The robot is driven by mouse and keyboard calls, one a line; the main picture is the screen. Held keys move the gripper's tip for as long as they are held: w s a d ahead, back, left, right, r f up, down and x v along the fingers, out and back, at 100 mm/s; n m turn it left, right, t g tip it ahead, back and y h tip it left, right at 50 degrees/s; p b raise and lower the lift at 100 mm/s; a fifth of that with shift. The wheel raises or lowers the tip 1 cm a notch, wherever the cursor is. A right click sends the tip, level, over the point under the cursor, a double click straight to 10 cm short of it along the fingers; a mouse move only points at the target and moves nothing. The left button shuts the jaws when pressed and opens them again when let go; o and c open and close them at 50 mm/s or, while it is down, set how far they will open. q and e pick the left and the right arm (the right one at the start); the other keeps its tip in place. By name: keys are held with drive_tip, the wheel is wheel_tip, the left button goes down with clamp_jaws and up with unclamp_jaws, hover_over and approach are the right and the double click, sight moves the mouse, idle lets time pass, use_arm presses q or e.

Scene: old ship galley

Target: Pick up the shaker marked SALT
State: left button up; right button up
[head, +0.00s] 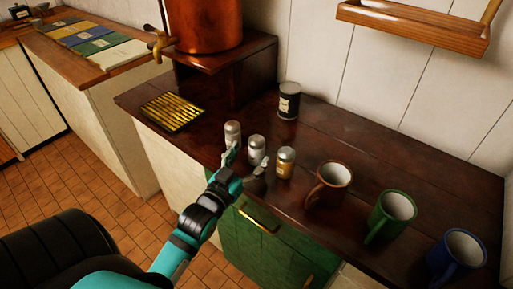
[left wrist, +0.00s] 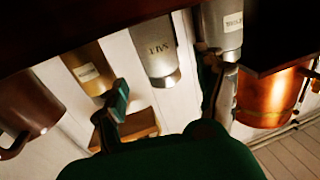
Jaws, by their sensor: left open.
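Three shakers stand in a row near the counter's front edge. The middle one, silver (head: 256,147), carries dark lettering that looks like an upside-down SALT in the left wrist view (left wrist: 156,50). A second silver shaker (head: 232,130) with a pale label stands to its left, and a yellow-bodied shaker (head: 286,163) to its right. My left gripper (head: 246,161) is open at the counter's front edge. In the left wrist view its fingers (left wrist: 164,92) are spread, with the SALT shaker ahead in the gap between them. The right gripper is out of view.
A dark canister (head: 288,104) stands behind the shakers. Brown (head: 328,186), green (head: 391,217) and blue (head: 457,256) mugs stand to the right. A copper vessel (head: 205,25) sits on a raised stand, and a yellow slatted item (head: 171,110) lies at left.

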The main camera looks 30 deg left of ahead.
sight(252, 150)
use_arm(q)
drive_tip(key=w, duration=0.3)
drive_tip(key=w+p, duration=0.1)
drive_tip(key=w, duration=0.1)
drive_tip(key=shift+a, duration=0.35)
drive_tip(key=shift+r, duration=0.1)
drive_tip(key=c, duration=1.4)
drive_tip(key=shift+r, duration=0.1)
